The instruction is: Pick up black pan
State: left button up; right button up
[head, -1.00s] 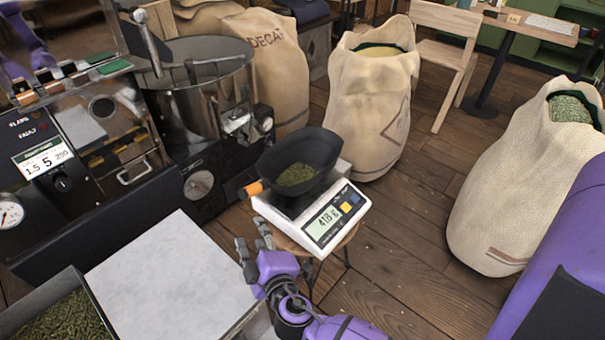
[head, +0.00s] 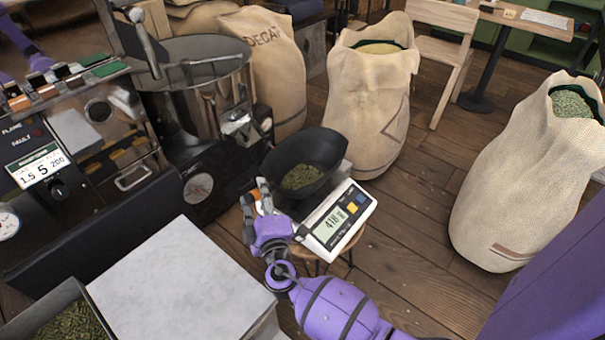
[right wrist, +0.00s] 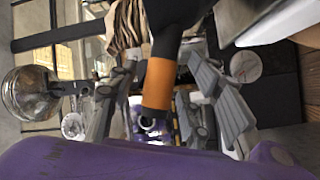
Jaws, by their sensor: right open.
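The black pan (head: 308,158) sits on the scale (head: 335,222), with green beans (head: 300,177) in it. Its orange-ended handle points left toward my right gripper. My right gripper (head: 256,193) is open, with its fingers around the handle end at the scale's left side. In the right wrist view the orange handle grip (right wrist: 160,84) lies between the two spread fingers (right wrist: 162,70), with gaps on both sides. In the head view the fingers partly hide the handle. I do not see my left gripper.
The scale stands on a small wooden stool. The roaster (head: 190,110) is close behind and left of the gripper. A pale grey-topped counter (head: 175,285) and a bean tray (head: 45,310) are in front left. Sacks (head: 365,110) stand behind; another sack (head: 515,190) stands right. Floor between is clear.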

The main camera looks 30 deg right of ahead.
jog(key=shift+w, duration=0.25)
grip_shut()
